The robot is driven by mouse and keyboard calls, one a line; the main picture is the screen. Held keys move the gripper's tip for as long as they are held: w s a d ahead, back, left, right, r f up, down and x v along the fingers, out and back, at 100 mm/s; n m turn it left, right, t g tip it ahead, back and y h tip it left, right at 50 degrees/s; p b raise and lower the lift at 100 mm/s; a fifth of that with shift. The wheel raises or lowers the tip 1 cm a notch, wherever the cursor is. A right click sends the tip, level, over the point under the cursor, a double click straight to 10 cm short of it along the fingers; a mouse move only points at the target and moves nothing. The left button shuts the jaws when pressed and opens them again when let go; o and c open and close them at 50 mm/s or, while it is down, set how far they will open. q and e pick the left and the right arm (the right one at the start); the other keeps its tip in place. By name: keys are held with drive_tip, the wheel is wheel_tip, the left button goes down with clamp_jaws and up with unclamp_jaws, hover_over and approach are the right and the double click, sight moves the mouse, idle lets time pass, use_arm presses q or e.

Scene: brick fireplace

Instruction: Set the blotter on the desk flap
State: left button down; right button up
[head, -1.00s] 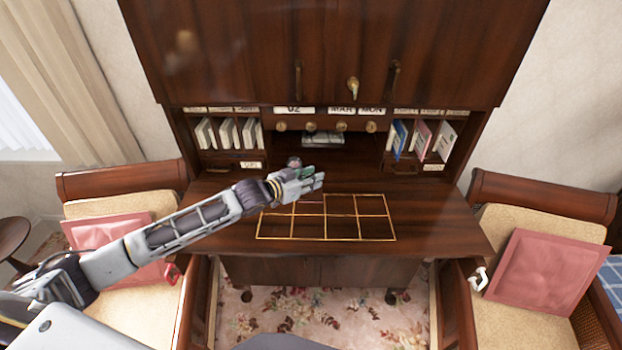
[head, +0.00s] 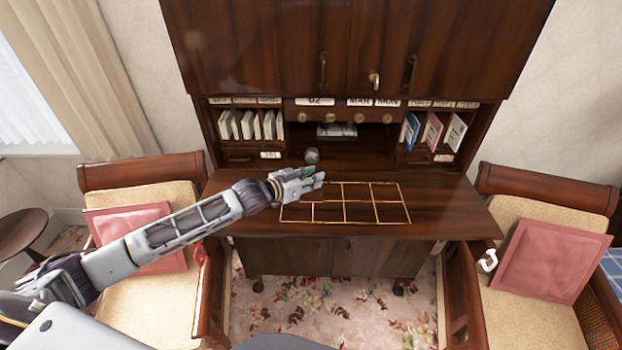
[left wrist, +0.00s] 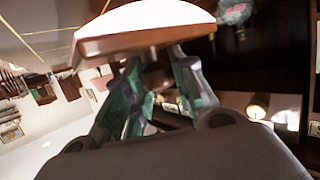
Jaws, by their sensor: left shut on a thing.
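The blotter (left wrist: 145,30) fills the top of the left wrist view. It is a rocker type with a pale curved face and a wooden body. My left gripper (left wrist: 155,78) is shut on it. In the head view my left gripper (head: 318,179) is over the back left of the desk flap (head: 455,212), by the gold-lined grid (head: 376,204). The blotter is hidden behind the fingers there. I cannot tell its height above the flap. My right gripper is not in view.
A glass ball (head: 312,155) stands just behind my left gripper. Pigeonholes with envelopes (head: 250,126) and booklets (head: 432,130) line the desk's back. Chairs with pink cushions (head: 548,260) flank the desk. The flap's right side is clear.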

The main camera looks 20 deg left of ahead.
use_arm(q)
drive_tip(key=shift+w+r, duration=0.1)
drive_tip(key=shift+r, duration=0.05)
drive_tip(key=shift+w+r+b, duration=0.15)
drive_tip(key=shift+r+b, duration=0.05)
drive_tip(key=shift+b, duration=0.1)
drive_tip(key=shift+w+d+r+b, duration=0.2)
drive_tip(key=shift+w+r+b, duration=0.1)
drive_tip(key=shift+r+b, duration=0.1)
drive_tip(key=d+r+m+g+h+b, duration=0.1)
drive_tip(key=d+r+b, duration=0.6)
drive_tip(key=d, duration=0.6)
drive_tip(key=d+r+m+g+h+b, duration=0.15)
drive_tip(key=d+r+b, duration=0.25)
drive_tip(key=d+r, duration=0.6)
drive_tip(key=w+f+n+t+y, duration=0.2)
drive_tip(key=w+f, duration=0.1)
drive_tip(key=f, duration=0.8)
drive_tip(key=shift+w+d+f, duration=0.2)
drive_tip(key=shift+d+f, duration=0.2)
